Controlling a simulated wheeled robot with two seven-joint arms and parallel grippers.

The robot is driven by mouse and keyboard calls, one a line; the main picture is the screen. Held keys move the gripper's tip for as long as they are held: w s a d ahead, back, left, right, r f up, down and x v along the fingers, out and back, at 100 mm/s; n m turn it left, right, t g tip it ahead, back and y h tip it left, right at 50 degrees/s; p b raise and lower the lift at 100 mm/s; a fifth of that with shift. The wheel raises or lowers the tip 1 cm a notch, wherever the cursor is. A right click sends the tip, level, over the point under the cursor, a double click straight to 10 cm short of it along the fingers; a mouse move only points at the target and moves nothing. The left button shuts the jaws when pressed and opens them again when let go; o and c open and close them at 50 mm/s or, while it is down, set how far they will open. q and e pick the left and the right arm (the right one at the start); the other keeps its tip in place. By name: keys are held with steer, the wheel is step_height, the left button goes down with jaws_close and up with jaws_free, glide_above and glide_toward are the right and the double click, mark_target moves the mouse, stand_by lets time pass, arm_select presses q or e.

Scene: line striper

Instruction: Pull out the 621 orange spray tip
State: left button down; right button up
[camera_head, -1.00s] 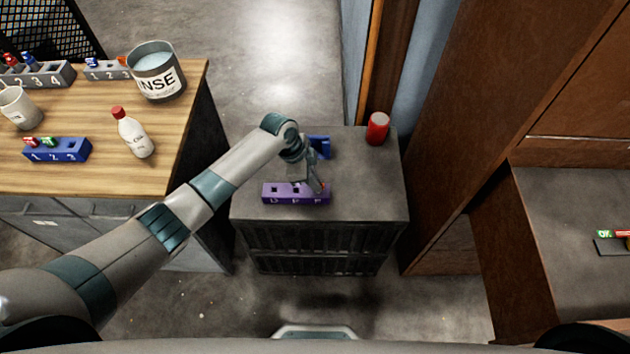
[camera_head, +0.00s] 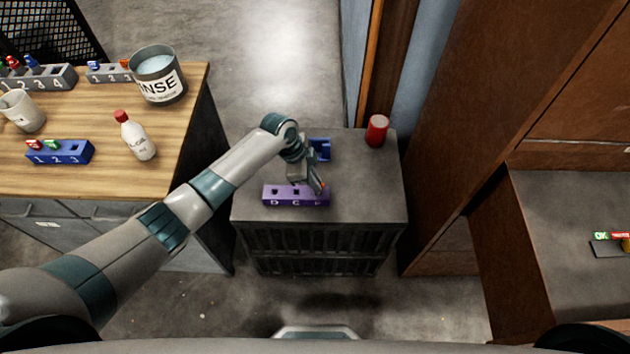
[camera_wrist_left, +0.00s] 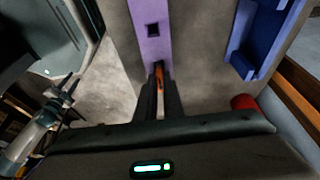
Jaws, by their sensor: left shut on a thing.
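A purple rack (camera_head: 282,202) with square holes and letters along its front stands on the dark grey cabinet. My left gripper (camera_head: 320,189) is at the right end of this rack, pointing down. In the left wrist view the gripper (camera_wrist_left: 159,88) is shut on the orange spray tip (camera_wrist_left: 159,79), which shows as a thin orange piece between the fingers. The purple rack (camera_wrist_left: 151,50) runs up from there, with an empty hole in view. I cannot read a number on the tip, and its lower end is hidden.
A blue holder (camera_head: 322,147) and a red can (camera_head: 377,130) stand behind the rack on the cabinet (camera_head: 370,195). A wooden table (camera_head: 95,115) at left carries more racks, a white bottle (camera_head: 137,138) and a rinse bucket (camera_head: 160,82). A tall brown cupboard (camera_head: 480,110) stands at right.

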arm_select(q)
steer(key=shift+r+p, duration=1.75)
steer(key=shift+r, duration=0.35)
